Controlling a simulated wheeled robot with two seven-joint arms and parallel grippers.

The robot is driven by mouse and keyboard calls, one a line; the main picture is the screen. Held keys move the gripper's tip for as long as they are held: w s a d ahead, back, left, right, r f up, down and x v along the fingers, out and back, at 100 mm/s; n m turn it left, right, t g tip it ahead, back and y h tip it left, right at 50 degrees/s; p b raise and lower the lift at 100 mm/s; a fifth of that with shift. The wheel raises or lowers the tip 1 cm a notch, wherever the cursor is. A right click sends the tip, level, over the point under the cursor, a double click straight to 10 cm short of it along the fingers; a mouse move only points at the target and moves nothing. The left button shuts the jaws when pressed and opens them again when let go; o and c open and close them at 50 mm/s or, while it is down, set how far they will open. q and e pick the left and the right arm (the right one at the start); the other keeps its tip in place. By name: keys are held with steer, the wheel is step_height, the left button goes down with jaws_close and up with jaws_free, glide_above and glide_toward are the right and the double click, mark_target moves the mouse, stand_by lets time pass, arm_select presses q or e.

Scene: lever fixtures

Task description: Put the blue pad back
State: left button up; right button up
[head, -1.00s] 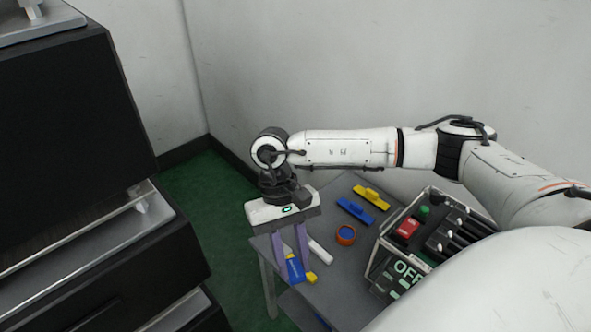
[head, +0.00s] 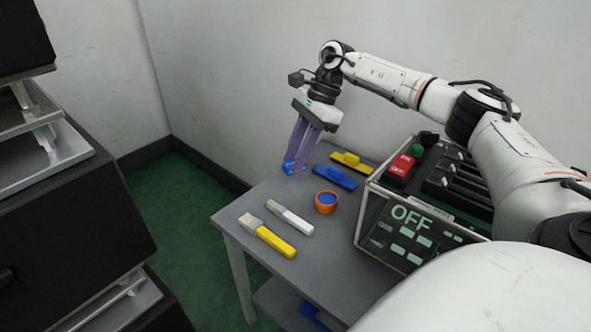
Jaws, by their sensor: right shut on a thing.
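My right gripper (head: 293,165) is in the head view over the table's back left part. Its purple fingers point down and are shut on a small blue piece, which I take to be the blue pad (head: 290,168). The fingers partly hide it, and I cannot tell how far it is above the tabletop. To its right lie a blue block with a raised grip (head: 335,178) and a similar yellow block (head: 351,161). My left gripper is not in view.
On the grey table (head: 265,200) stand an orange round container (head: 326,203) with blue inside, a white-handled tool (head: 290,217) and a yellow-handled brush (head: 268,237). A control box reading OFF (head: 410,222) is at right. Dark drawer units (head: 75,215) stand at left.

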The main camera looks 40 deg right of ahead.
mark_target(296, 188)
steer(key=shift+f, duration=0.8)
step_height(296, 188, down, 4)
steer(key=shift+b, duration=0.9)
steer(key=shift+f, duration=0.2)
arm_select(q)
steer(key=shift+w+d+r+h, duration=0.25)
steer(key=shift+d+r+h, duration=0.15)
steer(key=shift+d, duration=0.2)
arm_select(e)
steer(key=shift+r, duration=0.1)
steer(key=shift+f, duration=0.2)
steer(key=o, duration=0.9)
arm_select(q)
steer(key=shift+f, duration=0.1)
arm_select(e)
steer(key=shift+r, duration=0.15)
